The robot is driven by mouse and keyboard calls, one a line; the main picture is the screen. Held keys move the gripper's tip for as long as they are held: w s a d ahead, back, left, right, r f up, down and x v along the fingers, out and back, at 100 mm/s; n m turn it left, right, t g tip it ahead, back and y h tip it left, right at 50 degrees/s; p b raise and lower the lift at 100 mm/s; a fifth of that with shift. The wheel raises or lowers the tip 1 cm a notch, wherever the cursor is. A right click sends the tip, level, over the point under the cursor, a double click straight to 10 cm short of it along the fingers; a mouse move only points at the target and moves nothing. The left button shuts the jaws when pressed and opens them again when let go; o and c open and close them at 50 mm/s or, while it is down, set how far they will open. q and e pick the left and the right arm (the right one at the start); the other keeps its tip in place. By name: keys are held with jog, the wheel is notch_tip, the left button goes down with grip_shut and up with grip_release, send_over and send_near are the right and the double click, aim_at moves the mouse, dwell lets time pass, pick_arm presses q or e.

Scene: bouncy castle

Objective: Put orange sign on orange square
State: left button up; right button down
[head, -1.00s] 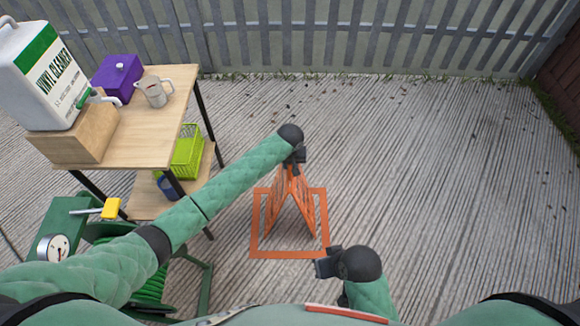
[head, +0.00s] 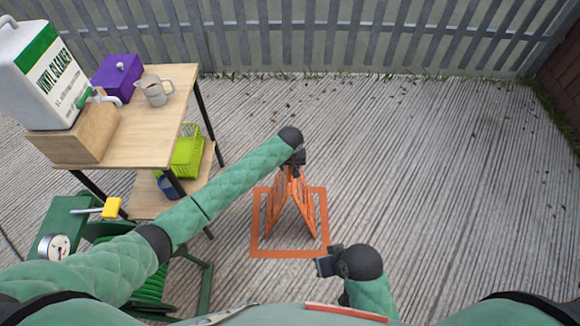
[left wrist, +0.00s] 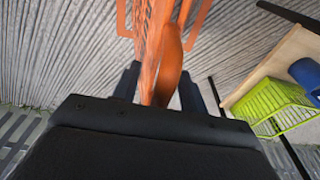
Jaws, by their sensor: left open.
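The orange A-frame sign (head: 291,205) stands upright with its legs spread on the deck, inside the outline of the orange square (head: 290,253) as seen in the head view. My left gripper (head: 295,168) is at the top of the sign, pointing down. In the left wrist view the sign's top (left wrist: 166,70) lies between the open fingers of my left gripper (left wrist: 159,88), with dark fingers on both sides. My right gripper (head: 324,264) is near the square's lower right corner, apart from the sign. Its jaw opening is not clear.
A wooden table (head: 150,130) at left bears a vinyl cleaner jug (head: 45,80), a purple box (head: 117,78) and a measuring cup (head: 153,92). A green basket (head: 187,152) is on its lower shelf. A green hose reel (head: 135,285) stands below. The deck at right is clear.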

pick_arm(q)
jog(key=r, duration=0.3)
jog(key=s+r, duration=0.1)
jog(key=r, duration=0.7)
jog(key=shift+s+r, duration=0.25)
jog(key=shift+s, duration=0.15)
jog(key=s+d+f+m+h, duration=0.2)
jog(key=s+f+h, duration=0.1)
jog(key=s, duration=1.5)
jog(key=s+a+r+t, duration=0.1)
jog(key=s+a, duration=0.4)
jog(key=s, duration=0.4)
jog(key=s+a+r, duration=0.1)
jog(key=s+a, duration=0.5)
jog(key=s, duration=0.3)
jog(key=shift+s+m+t, duration=0.2)
jog(key=shift+m+t, duration=0.2)
pick_arm(e)
jog(key=shift+a+f, duration=0.3)
pick_arm(q)
jog(key=shift+a+r, duration=0.1)
jog(key=shift+r, duration=0.05)
pick_arm(e)
jog(key=shift+w+r, duration=0.1)
